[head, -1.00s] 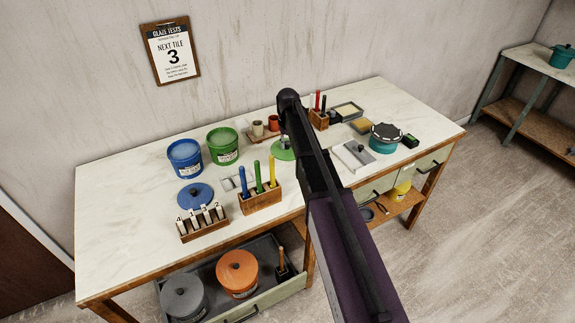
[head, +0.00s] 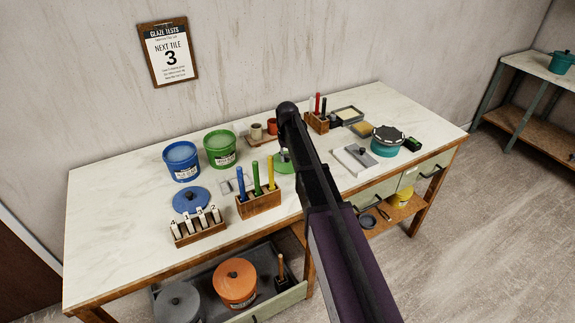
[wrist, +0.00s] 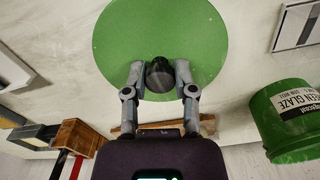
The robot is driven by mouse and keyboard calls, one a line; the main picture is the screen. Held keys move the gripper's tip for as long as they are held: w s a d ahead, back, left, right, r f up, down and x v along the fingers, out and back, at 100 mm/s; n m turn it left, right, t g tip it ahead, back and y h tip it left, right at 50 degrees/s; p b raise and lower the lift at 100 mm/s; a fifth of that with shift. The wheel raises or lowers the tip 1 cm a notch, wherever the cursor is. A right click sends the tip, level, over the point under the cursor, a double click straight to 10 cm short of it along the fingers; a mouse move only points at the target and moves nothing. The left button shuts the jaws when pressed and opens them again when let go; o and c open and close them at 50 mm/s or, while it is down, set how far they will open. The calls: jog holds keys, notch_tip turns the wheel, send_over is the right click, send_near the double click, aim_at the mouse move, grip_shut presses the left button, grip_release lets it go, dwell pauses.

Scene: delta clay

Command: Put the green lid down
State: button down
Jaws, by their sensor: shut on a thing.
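The green lid (head: 283,167) is a round disc with a dark knob, low over the worktable (head: 120,220), right of the pen block and partly hidden behind my arm in the head view. In the wrist view the green lid (wrist: 160,22) fills the top middle, and my gripper (wrist: 160,72) is shut on its knob, one finger on each side. I cannot tell whether the lid touches the tabletop. The open green bucket (head: 220,149) stands to the left; it also shows in the wrist view (wrist: 285,120).
A wooden block with blue, green and yellow pens (head: 258,202) stands close to the lid's left. A blue bucket (head: 181,163), blue lid (head: 191,200) and tile rack (head: 198,226) are further left. A white box (head: 356,158) and teal pot (head: 387,142) stand right.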

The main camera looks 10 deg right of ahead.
aim_at(287, 159)
jog(key=shift+f, duration=0.1)
jog(key=shift+f+b, duration=1.8)
jog(key=shift+b, duration=0.1)
jog(key=shift+f, duration=0.15)
jog(key=shift+c, duration=2.1)
grip_release()
jog(key=shift+r, duration=0.2)
notch_tip(287, 159, up, 12)
jog(key=p, duration=1.2)
